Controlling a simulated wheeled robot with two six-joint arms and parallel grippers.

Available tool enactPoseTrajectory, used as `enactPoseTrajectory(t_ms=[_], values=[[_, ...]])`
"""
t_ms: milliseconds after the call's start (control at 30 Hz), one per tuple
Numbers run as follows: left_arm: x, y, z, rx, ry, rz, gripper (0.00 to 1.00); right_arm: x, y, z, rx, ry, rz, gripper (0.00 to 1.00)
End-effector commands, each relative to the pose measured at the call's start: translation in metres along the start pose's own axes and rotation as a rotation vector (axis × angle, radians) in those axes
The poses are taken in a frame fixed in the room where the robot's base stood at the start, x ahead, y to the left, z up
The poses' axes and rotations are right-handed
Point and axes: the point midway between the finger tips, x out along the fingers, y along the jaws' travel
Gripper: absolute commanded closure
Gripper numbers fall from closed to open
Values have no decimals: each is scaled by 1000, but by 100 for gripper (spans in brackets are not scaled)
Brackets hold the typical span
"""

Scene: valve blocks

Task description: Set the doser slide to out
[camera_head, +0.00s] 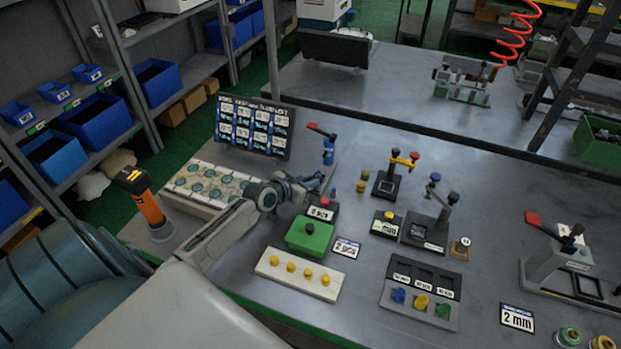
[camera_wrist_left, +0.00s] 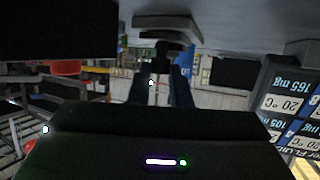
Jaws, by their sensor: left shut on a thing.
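My left gripper (camera_head: 313,184) reaches in from the left and is over the bench, just behind the block labelled "PCS" (camera_head: 321,210). In the left wrist view its fingers (camera_wrist_left: 160,92) are closed on a narrow pale piece between them. I cannot tell for sure which part this is, nor whether it is the doser slide; the gripper hides most of it. A green box with a black knob (camera_head: 309,236) stands in front of that block, beside a "2 pcs" card (camera_head: 346,248). My right gripper is not in view.
Lever fixtures (camera_head: 430,225) stand to the right. A board with yellow knobs (camera_head: 299,275) lies at the front. Bare bench shows between the fixtures.

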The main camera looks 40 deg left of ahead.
Motion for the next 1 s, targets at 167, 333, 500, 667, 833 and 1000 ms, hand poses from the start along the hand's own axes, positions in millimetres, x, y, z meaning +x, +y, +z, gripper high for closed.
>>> enactPoseTrajectory(t_ms=[167, 333, 500, 667, 833, 1000], values=[[0, 2, 5, -4, -9, 3, 69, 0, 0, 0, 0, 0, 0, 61], [0, 1, 4, -3, -6, 2, 61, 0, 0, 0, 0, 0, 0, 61], [-1, 1, 3, -2, -5, 2, 61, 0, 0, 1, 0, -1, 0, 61], [-14, 0, 4, 0, -6, 1, 61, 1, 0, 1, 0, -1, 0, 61], [-44, 0, 4, 4, -9, 2, 61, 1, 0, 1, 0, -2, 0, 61], [-75, 0, 3, 4, -9, 1, 61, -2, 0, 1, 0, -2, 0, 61]])
